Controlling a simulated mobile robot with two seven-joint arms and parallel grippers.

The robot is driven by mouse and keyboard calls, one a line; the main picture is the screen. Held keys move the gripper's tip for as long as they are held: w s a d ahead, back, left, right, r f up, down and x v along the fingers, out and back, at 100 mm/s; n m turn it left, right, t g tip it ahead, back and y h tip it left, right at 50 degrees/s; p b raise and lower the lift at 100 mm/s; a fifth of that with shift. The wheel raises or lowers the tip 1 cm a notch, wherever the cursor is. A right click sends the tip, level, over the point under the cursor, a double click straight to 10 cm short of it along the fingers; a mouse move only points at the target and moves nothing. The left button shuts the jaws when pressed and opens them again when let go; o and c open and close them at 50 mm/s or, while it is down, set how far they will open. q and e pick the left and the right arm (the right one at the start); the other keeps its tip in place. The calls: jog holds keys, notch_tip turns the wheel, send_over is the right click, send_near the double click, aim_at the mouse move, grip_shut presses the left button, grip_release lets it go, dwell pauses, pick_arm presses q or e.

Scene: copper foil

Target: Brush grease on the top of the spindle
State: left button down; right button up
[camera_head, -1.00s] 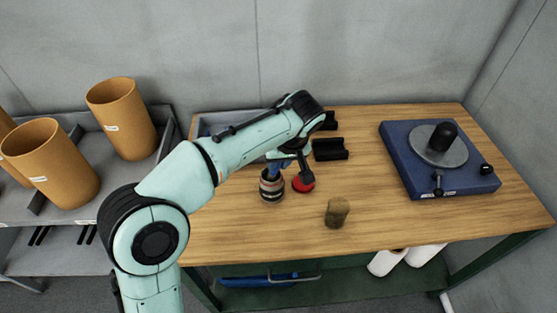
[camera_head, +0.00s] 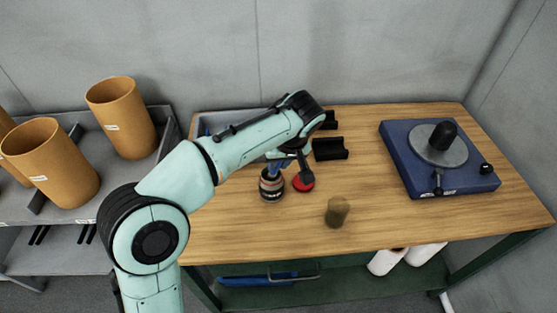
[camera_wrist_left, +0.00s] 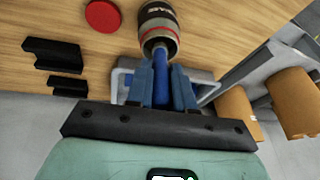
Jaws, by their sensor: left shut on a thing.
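The spindle is a black upright cylinder (camera_head: 443,136) on a grey disc in the blue base (camera_head: 407,170) at the table's right. My left gripper (camera_head: 284,161) is over the table's left part. It is shut on the blue handle (camera_wrist_left: 161,88) of what looks like the brush, seen between the fingers in the left wrist view. The handle's far end reaches the dark tin with a red band (camera_head: 271,186), which also shows in the left wrist view (camera_wrist_left: 158,30). The bristles are hidden, apparently inside the tin. My right gripper is out of view.
A red lid (camera_head: 303,182) lies beside the tin. A brown block (camera_head: 337,211) stands near the front edge. Black holders (camera_head: 330,149) stand behind, and a grey bin (camera_head: 206,124) is partly behind my arm. The wood between block and blue base is clear.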

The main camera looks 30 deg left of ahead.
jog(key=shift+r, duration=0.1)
pick_arm(q)
notch_tip(320, 180, up, 3)
jog(key=shift+f+p, duration=0.1)
jog(key=shift+p, duration=1.05)
jog(key=shift+r+p, duration=1.35)
jog(key=shift+r, duration=0.8)
jog(key=shift+f, duration=0.1)
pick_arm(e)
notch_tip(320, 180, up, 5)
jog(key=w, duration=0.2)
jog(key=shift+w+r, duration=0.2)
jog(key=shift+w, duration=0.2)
